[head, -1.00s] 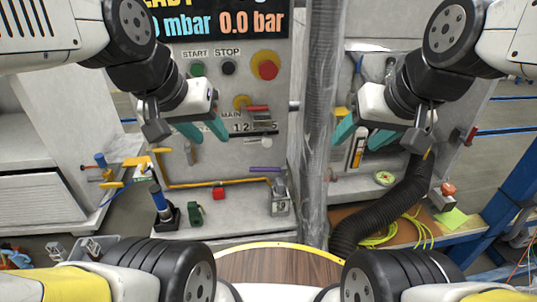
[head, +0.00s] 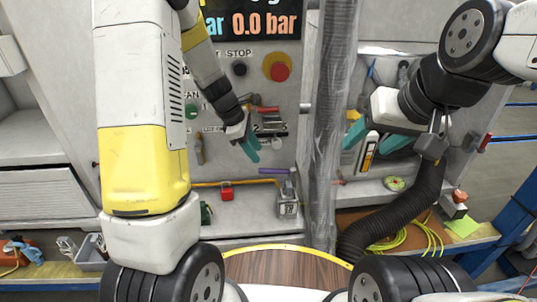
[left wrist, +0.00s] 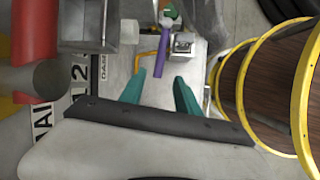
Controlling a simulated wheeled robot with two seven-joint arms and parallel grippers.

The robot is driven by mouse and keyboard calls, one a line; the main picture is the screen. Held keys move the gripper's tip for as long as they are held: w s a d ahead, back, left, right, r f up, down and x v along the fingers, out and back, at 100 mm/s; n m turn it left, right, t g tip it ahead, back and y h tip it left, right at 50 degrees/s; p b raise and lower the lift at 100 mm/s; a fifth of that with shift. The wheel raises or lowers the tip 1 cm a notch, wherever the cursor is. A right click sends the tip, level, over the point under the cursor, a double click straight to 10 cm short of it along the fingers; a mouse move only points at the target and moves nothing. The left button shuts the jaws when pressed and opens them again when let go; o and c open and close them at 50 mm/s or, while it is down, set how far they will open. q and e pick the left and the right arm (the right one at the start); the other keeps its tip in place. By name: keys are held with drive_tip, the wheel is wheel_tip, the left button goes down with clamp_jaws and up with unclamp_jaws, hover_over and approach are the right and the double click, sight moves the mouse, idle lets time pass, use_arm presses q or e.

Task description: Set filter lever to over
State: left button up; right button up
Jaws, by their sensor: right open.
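No label reading "filter" is legible, so I cannot tell which handle is the filter lever. A purple handle (head: 275,171) sits low on the grey station beside a grey fitting (head: 288,197); in the left wrist view the purple handle (left wrist: 163,55) lies ahead, beyond the fingertips. A red handle (head: 266,109) is on the panel near my left gripper. My left gripper (head: 250,149) is open, in front of the panel; its teal fingers stand apart with nothing between them in the left wrist view (left wrist: 160,92). My right gripper (head: 378,138) is open and empty at the right bay.
A clear-wrapped column (head: 328,130) stands between panel and right bay. A black corrugated hose (head: 395,222) runs down at right. A red-and-yellow stop button (head: 279,69) is above. A round wooden top with yellow rim (head: 285,265) is in front. My left arm hides the panel's left part.

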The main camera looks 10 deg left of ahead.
sight(264, 170)
use_arm(q)
drive_tip(key=x, duration=0.8)
drive_tip(key=shift+w+f, duration=0.15)
clamp_jaws()
idle(1.2)
